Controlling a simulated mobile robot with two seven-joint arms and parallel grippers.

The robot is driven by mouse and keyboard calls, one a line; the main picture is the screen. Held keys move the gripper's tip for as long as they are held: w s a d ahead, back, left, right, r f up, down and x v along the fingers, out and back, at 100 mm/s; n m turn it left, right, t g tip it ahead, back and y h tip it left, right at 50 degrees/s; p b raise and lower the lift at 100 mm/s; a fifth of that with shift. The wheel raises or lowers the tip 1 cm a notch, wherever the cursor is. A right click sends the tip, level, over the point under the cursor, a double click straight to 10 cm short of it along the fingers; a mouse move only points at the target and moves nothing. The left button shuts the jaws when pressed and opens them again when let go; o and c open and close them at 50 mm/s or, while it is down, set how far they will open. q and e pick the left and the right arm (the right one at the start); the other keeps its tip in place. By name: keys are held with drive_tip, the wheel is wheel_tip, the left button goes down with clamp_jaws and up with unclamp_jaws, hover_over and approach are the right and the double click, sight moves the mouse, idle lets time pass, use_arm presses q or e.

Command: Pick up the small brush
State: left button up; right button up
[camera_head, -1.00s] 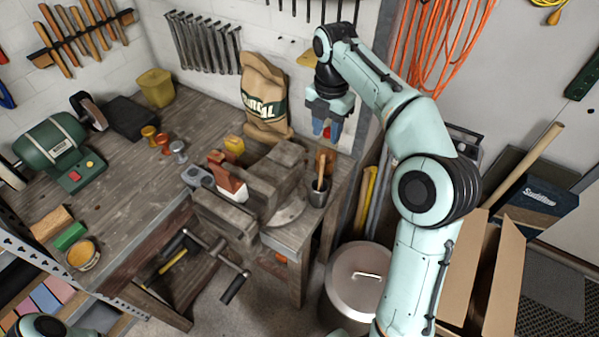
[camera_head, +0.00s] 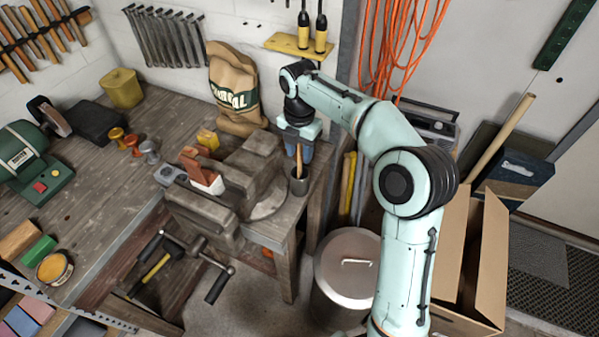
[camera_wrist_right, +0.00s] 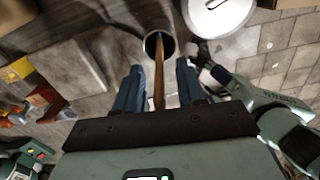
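A thin wooden handle (camera_head: 299,160), likely the small brush, stands in a dark cup (camera_head: 299,187) at the bench corner beside the vise. Its lower end is hidden in the cup. My right gripper (camera_head: 298,150) is over the cup, pointing down. In the right wrist view, its two blue fingers (camera_wrist_right: 160,88) are apart, one on each side of the wooden handle (camera_wrist_right: 158,72). A gap shows between the handle and each finger. The cup (camera_wrist_right: 158,42) is just beyond the fingertips. My left gripper is not in view.
The grey vise (camera_head: 235,185) stands left of the cup, with a red-brown and white object (camera_head: 204,178) on it. A paper sack (camera_head: 234,90) is behind. A lidded metal bin (camera_head: 345,270) and open cardboard box (camera_head: 470,260) stand on the floor at right.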

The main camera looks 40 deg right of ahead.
drive_tip(key=shift+f, duration=0.65)
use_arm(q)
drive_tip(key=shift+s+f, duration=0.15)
use_arm(e)
clamp_jaws()
drive_tip(key=shift+r, duration=0.2)
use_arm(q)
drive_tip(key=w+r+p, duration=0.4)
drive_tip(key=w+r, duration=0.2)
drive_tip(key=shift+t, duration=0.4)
use_arm(e)
wheel_tip(320, 180, up, 20)
drive_tip(key=shift+f, duration=0.15)
